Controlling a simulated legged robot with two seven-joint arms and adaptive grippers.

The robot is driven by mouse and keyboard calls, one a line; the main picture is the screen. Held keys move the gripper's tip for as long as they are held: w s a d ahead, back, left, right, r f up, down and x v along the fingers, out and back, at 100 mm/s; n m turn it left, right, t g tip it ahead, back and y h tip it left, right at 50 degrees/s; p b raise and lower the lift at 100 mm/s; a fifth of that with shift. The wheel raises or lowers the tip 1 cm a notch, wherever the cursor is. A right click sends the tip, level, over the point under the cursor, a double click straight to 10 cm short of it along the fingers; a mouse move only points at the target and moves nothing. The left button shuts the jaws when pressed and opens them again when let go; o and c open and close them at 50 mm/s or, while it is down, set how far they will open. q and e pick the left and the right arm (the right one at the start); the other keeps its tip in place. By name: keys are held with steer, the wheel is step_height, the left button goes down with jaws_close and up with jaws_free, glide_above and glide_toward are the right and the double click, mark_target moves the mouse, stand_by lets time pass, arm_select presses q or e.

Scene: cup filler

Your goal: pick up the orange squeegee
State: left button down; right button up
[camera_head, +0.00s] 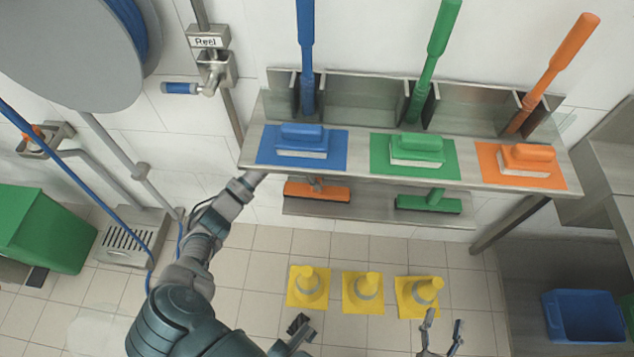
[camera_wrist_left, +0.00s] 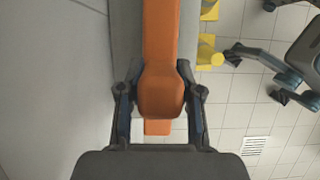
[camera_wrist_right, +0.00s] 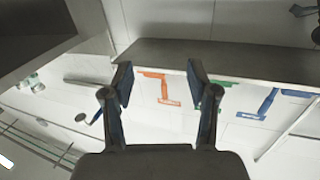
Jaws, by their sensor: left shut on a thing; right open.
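The orange squeegee (camera_head: 317,190) lies on the lower steel shelf, its wide head at the front with a dark strip along it. In the left wrist view its orange body (camera_wrist_left: 161,90) runs between the fingers of my left gripper (camera_wrist_left: 160,82), which is shut on it. In the head view the left arm reaches under the upper shelf, and that shelf hides the left gripper and most of the squeegee. My right gripper (camera_head: 440,338) is open and empty, low over the floor at the bottom right; its open fingers also show in the right wrist view (camera_wrist_right: 158,82).
A green squeegee (camera_head: 428,203) lies on the same lower shelf (camera_head: 370,211). The upper shelf (camera_head: 360,174) carries blue, green and orange brushes on mats. Yellow cones (camera_head: 369,288) stand on the floor. A blue bin (camera_head: 585,315) is at right, a green bin (camera_head: 45,228) at left.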

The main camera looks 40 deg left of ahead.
arm_select(q)
step_height(320, 180, up, 2)
steer(key=shift+a+r, duration=0.1)
steer(key=shift+r, duration=0.05)
steer(key=s+d+p, duration=0.3)
steer(key=s+d, duration=0.7)
steer(key=s, duration=0.2)
steer(key=shift+s+r+p, duration=0.3)
steer(key=shift+r+p, duration=0.05)
steer(key=shift+r, duration=0.1)
arm_select(e)
steer(key=s+d+f+g+h, duration=0.2)
steer(key=s+d+f+g, duration=0.1)
steer(key=s+f+g, duration=0.3)
step_height(320, 180, down, 3)
steer(key=shift+s+r+g, duration=0.15)
steer(key=shift+r+g, duration=0.05)
steer(key=shift+g, duration=0.7)
arm_select(q)
steer(key=c, duration=1.6)
jaws_free()
jaws_close()
